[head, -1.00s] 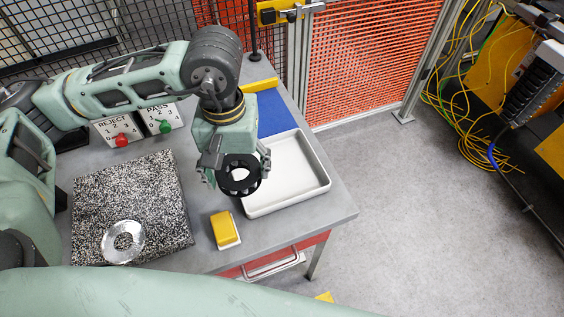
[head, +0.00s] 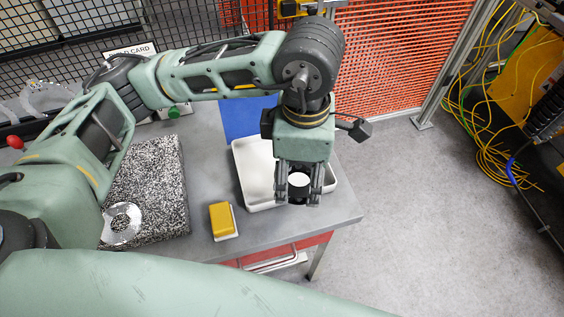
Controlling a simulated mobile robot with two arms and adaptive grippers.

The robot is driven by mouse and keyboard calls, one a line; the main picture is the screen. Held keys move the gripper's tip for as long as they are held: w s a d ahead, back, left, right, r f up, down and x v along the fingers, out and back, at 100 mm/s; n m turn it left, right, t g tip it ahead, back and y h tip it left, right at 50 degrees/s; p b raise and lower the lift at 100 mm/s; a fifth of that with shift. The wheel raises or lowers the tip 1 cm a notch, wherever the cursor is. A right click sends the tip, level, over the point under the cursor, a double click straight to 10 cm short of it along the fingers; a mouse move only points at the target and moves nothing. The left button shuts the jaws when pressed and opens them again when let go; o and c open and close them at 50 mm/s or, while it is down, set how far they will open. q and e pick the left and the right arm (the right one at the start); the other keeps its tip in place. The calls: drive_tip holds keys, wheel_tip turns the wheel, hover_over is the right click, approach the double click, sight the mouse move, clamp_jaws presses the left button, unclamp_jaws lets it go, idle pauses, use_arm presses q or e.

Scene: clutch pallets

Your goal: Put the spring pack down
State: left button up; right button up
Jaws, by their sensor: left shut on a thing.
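My left gripper (head: 299,192) points down above the front right part of the white tray (head: 243,178). It is shut on the spring pack (head: 299,195), a dark ring mostly hidden between the fingers. A pale round patch shows through or on the ring's middle. I cannot tell how far the ring is above the tray. My gripper and arm hide part of the tray's right side. My right gripper is not in view.
A yellow block on a white base (head: 222,220) stands left of the tray. A metal ring (head: 122,223) lies on the speckled slab (head: 150,190). A blue mat (head: 245,118) lies behind the tray. The table's right edge is close to the tray.

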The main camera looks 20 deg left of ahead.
use_arm(q)
drive_tip(key=w+a+f+p, duration=0.1)
drive_tip(key=w+a+f, duration=0.1)
drive_tip(key=w, duration=0.1)
drive_tip(key=w+a+f+p, duration=0.1)
drive_tip(key=w+a+f, duration=0.1)
drive_tip(key=w, duration=0.1)
drive_tip(key=w+a+f+p, duration=0.1)
drive_tip(key=w+a+f, duration=0.1)
drive_tip(key=shift+w+f, duration=0.15)
drive_tip(key=shift+w, duration=0.25)
wheel_tip(320, 180, down, 4)
drive_tip(key=shift+a+r+p, duration=0.1)
drive_tip(key=shift+r+p, duration=0.05)
drive_tip(key=shift+p, duration=0.95)
drive_tip(key=shift+f, duration=0.2)
drive_tip(key=shift+f, duration=0.1)
drive_tip(key=shift+f+b, duration=0.15)
drive_tip(key=shift+b, duration=0.15)
drive_tip(key=o, duration=1.2)
drive_tip(key=shift+o, duration=0.2)
